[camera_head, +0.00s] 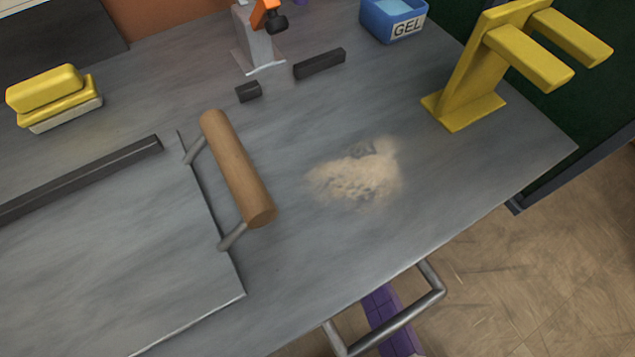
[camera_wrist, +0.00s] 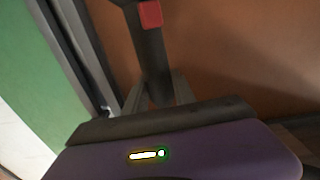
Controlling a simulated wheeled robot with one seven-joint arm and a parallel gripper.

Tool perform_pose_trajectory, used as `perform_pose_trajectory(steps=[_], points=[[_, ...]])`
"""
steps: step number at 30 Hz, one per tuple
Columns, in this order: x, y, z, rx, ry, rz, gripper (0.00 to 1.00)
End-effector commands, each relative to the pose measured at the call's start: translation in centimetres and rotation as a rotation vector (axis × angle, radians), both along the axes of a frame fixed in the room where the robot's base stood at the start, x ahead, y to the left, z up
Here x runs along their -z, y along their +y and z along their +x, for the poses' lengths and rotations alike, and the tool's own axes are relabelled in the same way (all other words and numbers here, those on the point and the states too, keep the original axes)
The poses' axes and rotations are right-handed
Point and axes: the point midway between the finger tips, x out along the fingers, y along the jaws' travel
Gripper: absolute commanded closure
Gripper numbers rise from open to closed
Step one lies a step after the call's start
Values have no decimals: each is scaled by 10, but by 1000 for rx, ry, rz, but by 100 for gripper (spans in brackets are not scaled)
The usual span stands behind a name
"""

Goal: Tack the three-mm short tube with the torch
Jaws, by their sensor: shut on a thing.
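My gripper (camera_wrist: 166,92) shows in the wrist view, its grey fingers shut around a dark upright tool (camera_wrist: 150,60) with a red block on it. This looks like the torch, but its far end is cut off by the frame. My gripper is not in the head view. There, a short dark tube piece (camera_head: 248,92) lies on the grey table (camera_head: 300,270). A longer dark piece (camera_head: 320,64) lies beside it to the right. I cannot tell which is the three-mm short tube.
A long dark bar (camera_head: 80,180) lies on a plate with a wooden handle (camera_head: 237,167). A grey stand (camera_head: 257,45) with an orange-black part, a blue GEL box (camera_head: 394,18), a yellow fixture (camera_head: 470,75) and a yellow brush-like block (camera_head: 50,92) stand around. A sandy patch (camera_head: 358,175) marks the table.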

Motion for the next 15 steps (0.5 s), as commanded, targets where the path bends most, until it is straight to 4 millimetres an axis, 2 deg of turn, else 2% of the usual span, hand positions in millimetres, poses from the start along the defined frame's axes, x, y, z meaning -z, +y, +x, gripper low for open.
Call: perform_pose_trajectory(steps=[1, 15], points=[[-10, 0, 1, -1, -4, 3, 100], [-42, 1, 1, -1, -6, 4, 100]])
